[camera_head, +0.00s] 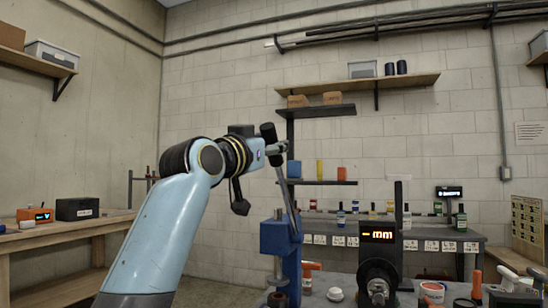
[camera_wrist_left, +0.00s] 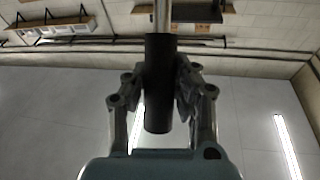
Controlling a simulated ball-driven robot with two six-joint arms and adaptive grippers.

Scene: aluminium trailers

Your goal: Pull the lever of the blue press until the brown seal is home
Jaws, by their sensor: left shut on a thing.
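The blue press (camera_head: 277,238) stands on the bench, low in the middle of the head view. Its lever is a silver rod (camera_head: 286,185) that rises steeply, leaning left, to a black grip (camera_head: 268,131). My left gripper (camera_head: 276,148) is shut on this grip at the lever's upper end. In the left wrist view the black grip (camera_wrist_left: 158,90) sits between the two fingers, with the rod running up out of the picture. I cannot make out the brown seal for certain; the press's lower part is small and dark. My right gripper is not in view.
A dark device with an orange "- mm" display (camera_head: 378,235) stands right of the press. A back bench (camera_head: 440,233) holds several small bottles. A dark shelf upright (camera_head: 290,140) stands behind the lever.

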